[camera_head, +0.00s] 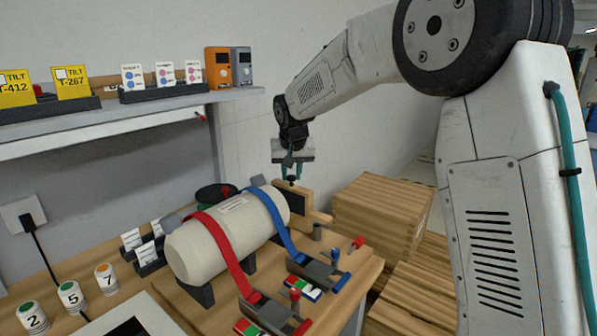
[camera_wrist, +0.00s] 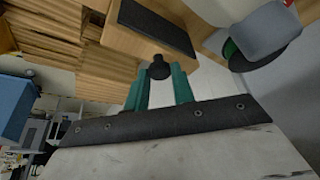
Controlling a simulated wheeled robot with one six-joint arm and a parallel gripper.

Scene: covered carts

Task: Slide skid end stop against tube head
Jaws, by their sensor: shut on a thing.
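The tube (camera_head: 205,240) is a cream cylinder lying on dark cradles, under a red strap (camera_head: 231,258) and a blue strap (camera_head: 277,224). The skid end stop (camera_head: 302,199) is a wooden block with a dark pad, upright by the tube's right-hand head; it also shows in the wrist view (camera_wrist: 116,22). Whether it touches the head is hidden from this angle. My gripper (camera_head: 292,176) comes down from above, its teal fingers (camera_wrist: 159,88) shut on the end stop's black knob (camera_wrist: 158,67).
Red and blue strap buckles (camera_head: 318,270) stand in front of the tube. A green reel (camera_head: 213,194) is behind it. Numbered cans (camera_head: 70,296) stand at the left, below a shelf (camera_head: 120,118) with cards. Wooden crates (camera_head: 385,215) are stacked to the right.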

